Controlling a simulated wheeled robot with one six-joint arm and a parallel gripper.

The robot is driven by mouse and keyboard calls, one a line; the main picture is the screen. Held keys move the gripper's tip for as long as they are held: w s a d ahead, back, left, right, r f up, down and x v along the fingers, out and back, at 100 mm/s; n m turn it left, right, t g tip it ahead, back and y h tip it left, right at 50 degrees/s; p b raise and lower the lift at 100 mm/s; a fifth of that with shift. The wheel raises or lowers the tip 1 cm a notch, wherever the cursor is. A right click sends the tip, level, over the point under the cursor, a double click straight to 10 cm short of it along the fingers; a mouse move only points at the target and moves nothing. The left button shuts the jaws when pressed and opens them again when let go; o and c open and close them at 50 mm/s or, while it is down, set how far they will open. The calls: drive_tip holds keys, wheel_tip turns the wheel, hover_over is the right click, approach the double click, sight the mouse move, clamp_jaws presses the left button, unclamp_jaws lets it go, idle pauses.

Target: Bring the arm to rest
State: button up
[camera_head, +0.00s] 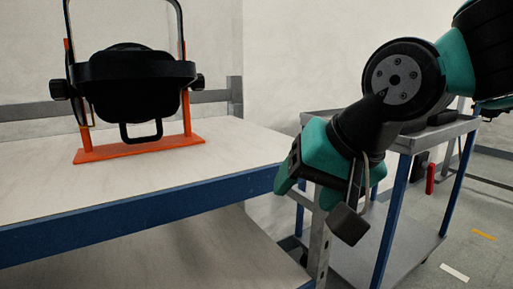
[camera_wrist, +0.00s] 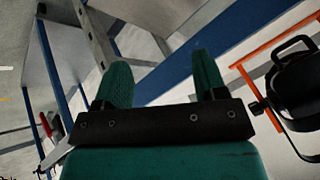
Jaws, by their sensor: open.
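My gripper (camera_wrist: 160,82) is open, with its two teal fingers spread and nothing between them in the wrist view. In the head view my gripper (camera_head: 325,186) hangs in front of the gap between the bench and the cart, to the right of the bench's blue front edge. My arm comes in from the upper right and bends down to it. It appears clear of the bench, though the exact distance is hard to tell.
A black par can (camera_head: 135,88) stands in an orange stand on the bench (camera_head: 235,150); it also shows in the wrist view (camera_wrist: 298,88). A grey cart (camera_head: 405,135) with blue legs stands behind my arm. Floor at right is mostly free.

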drive_tip(key=s+d+f+n+g, duration=0.5)
drive_tip(key=s+d+f+n, duration=0.25)
drive_tip(key=s+f, duration=0.4)
wheel_tip(320, 180, up, 34)
drive_tip(key=s+p, duration=0.1)
drive_tip(key=p, duration=3.2)
drive_tip(key=shift+s+d+r, duration=0.2)
drive_tip(key=shift+r, duration=0.05)
